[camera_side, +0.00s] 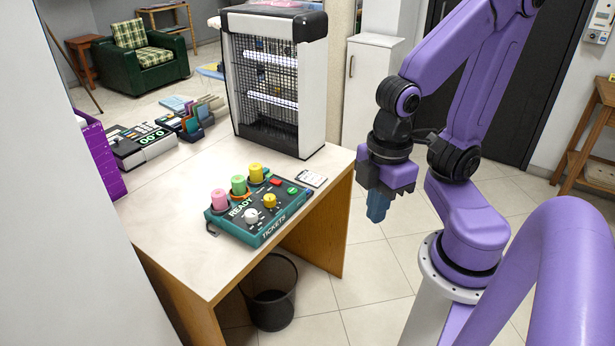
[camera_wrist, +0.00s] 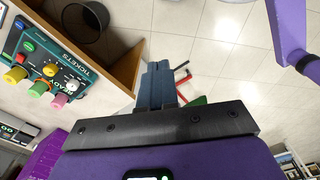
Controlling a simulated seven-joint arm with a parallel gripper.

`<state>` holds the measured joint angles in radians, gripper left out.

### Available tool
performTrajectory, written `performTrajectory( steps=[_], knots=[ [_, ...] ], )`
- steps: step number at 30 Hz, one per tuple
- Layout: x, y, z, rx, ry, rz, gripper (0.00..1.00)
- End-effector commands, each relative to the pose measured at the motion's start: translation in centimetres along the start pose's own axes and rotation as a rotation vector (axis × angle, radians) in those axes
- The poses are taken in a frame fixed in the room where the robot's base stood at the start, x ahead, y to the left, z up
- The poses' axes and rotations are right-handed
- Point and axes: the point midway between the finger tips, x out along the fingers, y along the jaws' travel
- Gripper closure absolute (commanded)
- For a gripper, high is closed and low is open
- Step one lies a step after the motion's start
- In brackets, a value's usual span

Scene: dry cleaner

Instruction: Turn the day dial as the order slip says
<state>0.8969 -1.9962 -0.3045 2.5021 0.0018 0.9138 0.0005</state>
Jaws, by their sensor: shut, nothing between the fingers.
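The teal control box (camera_side: 262,232), marked READY and TICKETS, sits near the counter's front edge. On its top are a white knob (camera_side: 251,216) and a yellow knob (camera_side: 269,201); I cannot tell which is the day dial or read its setting. Both knobs also show in the wrist view, white (camera_wrist: 73,87) and yellow (camera_wrist: 50,70). A small white slip (camera_side: 311,178), probably the order slip, lies beside the box; its writing is too small to read. My gripper (camera_side: 377,212) is shut and empty, pointing down beyond the counter's right edge, apart from the box.
Pink (camera_side: 219,199), green (camera_side: 238,185) and yellow (camera_side: 256,173) cylinders stand along the box's back. A tall mesh-fronted cabinet (camera_side: 268,85) stands behind. A black bin (camera_side: 270,292) is on the floor below. The counter (camera_side: 165,215) is bare left of the box.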

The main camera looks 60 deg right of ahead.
Motion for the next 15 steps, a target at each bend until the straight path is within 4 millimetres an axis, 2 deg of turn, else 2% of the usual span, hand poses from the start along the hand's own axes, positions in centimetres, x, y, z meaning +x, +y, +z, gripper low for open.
performTrajectory(
  steps=[4,5,6,10,15],
  knots=[
    [0.0,0.0,0.0,0.0,0.0,0.0,1.0],
    [0.0,0.0,0.0,0.0,0.0,0.0,0.94],
    [0.0,0.0,0.0,0.002,0.0,0.0,0.8],
    [-0.2,0.7,-1.0,0.057,-0.003,0.002,0.38],
    [-0.6,3.6,-4.6,0.273,-0.011,0.008,0.38]
  ],
)
